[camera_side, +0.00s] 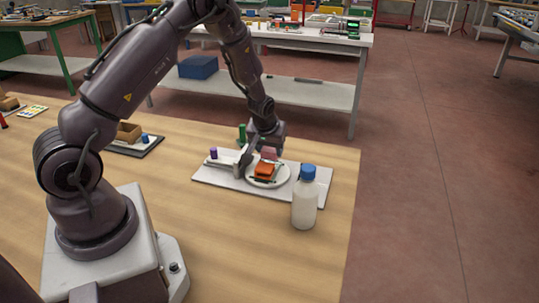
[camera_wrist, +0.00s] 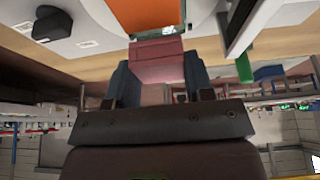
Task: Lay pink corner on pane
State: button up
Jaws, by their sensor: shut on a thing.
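A pink corner (camera_wrist: 158,62) is held between the two fingers of my gripper (camera_wrist: 158,82) in the wrist view. In the side view the pink corner (camera_side: 268,153) shows small below my gripper (camera_side: 264,146), just behind an orange block (camera_side: 264,170). The orange block lies on a round white plate (camera_side: 284,176); green edges show around its base. The orange block also shows at the top of the wrist view (camera_wrist: 148,14), close beyond the pink corner. I cannot tell whether the pink corner touches it. No clear glass pane can be made out.
The plate is on a pale board (camera_side: 210,176) on the wooden table (camera_side: 200,230). A bottle with a blue cap (camera_side: 305,205) stands at the board's front right. A purple cylinder (camera_side: 213,153) and a green cylinder (camera_side: 242,134) stand nearby. A dark tray (camera_side: 140,148) is left.

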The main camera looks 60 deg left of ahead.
aim_at(268, 151)
jog(key=shift+s+f, duration=0.1)
jog(key=shift+f, duration=1.25)
jog(key=shift+f, duration=0.15)
jog(key=o, duration=0.9)
